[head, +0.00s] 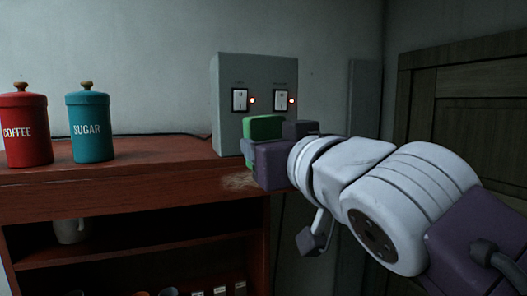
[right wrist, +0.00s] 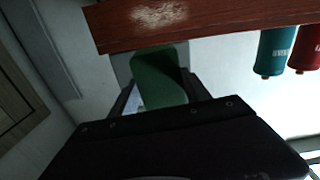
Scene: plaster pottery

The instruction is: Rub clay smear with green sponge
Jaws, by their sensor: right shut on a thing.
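The green sponge (head: 264,127) is held between the purple fingers of my right gripper (head: 262,148), in front of the grey switch box. The sponge also shows in the right wrist view (right wrist: 158,80), partly hidden by the dark gripper body. In the right wrist view the smear (right wrist: 158,12) lies at the top, apart from the sponge in the picture. My left gripper is out of view.
The grey switch box (head: 232,85) with two lit switches stands behind the gripper. A red coffee jar (head: 25,135) and a teal sugar jar (head: 90,128) stand on the wooden top (head: 140,170) at left. Open shelves with a mug (head: 70,231) are below.

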